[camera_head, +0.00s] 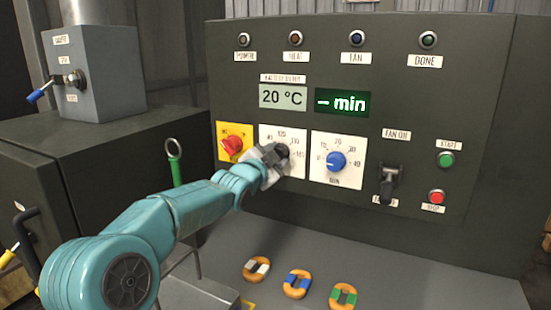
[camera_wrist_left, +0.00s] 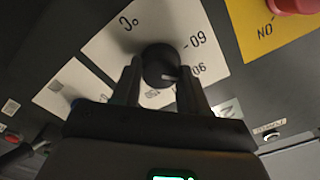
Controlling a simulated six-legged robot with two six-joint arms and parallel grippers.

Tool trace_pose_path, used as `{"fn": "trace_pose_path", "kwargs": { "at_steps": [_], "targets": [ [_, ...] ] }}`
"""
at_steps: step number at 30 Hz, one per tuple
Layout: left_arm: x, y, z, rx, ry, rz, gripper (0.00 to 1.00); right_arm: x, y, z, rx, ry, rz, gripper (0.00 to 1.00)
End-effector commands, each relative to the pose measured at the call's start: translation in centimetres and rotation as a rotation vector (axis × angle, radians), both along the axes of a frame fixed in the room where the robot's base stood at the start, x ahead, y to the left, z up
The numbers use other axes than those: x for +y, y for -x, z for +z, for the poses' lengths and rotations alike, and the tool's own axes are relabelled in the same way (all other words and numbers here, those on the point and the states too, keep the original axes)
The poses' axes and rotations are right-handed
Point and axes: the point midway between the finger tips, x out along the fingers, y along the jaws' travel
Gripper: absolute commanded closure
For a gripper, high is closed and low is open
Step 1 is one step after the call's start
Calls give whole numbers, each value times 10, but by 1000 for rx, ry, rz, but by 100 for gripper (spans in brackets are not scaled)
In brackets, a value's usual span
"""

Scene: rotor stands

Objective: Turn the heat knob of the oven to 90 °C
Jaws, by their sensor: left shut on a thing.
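The heat knob is a dark round knob on a white dial plate (camera_head: 296,137) on the oven's front panel (camera_head: 440,100). My left gripper (camera_head: 277,152) is shut on the knob and covers part of the dial in the head view. In the left wrist view the knob (camera_wrist_left: 160,66) sits between the two fingers of the left gripper (camera_wrist_left: 160,88), with the dial upside down. A short pale mark on the knob lies on the side of the figure that reads 90; exact alignment is unclear. The oven display (camera_head: 283,97) reads 20 °C. My right gripper is not in view.
A red switch (camera_head: 232,145) on a yellow plate is left of the dial. A blue minute knob (camera_head: 336,161) is close on its right. A black fan lever (camera_head: 389,182) is further right. Several orange rings (camera_head: 297,284) lie on the surface below.

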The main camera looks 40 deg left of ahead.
Motion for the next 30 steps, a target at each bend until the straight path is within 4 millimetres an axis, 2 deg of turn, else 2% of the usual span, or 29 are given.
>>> {"fn": "trace_pose_path", "kwargs": {
  "at_steps": [6, 7, 9, 20, 23, 30],
  "targets": [
    [1, 0, 3, -6, -1, 1, 87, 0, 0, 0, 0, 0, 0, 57],
    [1, 0, 3, -6, -1, 1, 47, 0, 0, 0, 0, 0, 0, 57],
    [1, 0, 2, -5, -1, 1, 31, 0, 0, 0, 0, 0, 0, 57],
    [-1, 6, 0, -4, 0, 1, 31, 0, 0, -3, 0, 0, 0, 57],
    [-6, 21, -1, -4, 0, 1, 31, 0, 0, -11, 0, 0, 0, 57],
    [-25, 81, -1, -6, -1, 2, 31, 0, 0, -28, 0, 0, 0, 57]
  ]
}}
